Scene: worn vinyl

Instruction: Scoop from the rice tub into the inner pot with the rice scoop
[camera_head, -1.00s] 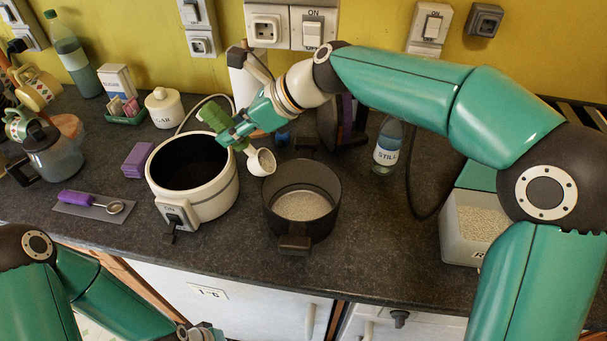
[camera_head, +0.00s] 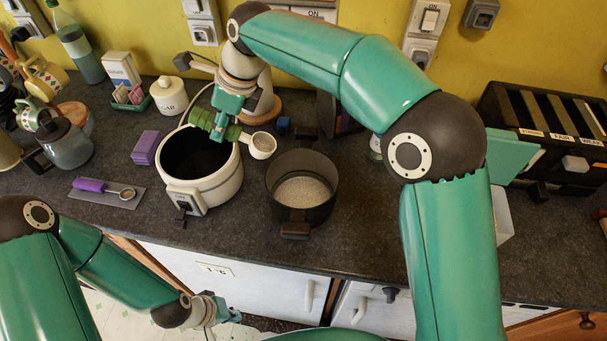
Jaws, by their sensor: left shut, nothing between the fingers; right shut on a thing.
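The inner pot (camera_head: 273,190) is a dark pot on the counter with white rice in its bottom. My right gripper (camera_head: 217,126) is shut on the rice scoop (camera_head: 263,146) above the rice cooker. The scoop's pale cup hangs just up and left of the inner pot's rim. I cannot tell whether any rice is in the cup. The rice tub (camera_head: 502,217) is on the right, mostly hidden behind my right arm, and its rice is out of sight. My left gripper (camera_head: 228,314) is shut and empty, low in front of the cupboard doors.
The open white rice cooker (camera_head: 227,183) stands left of the pot. A toaster (camera_head: 550,135) stands at the right.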

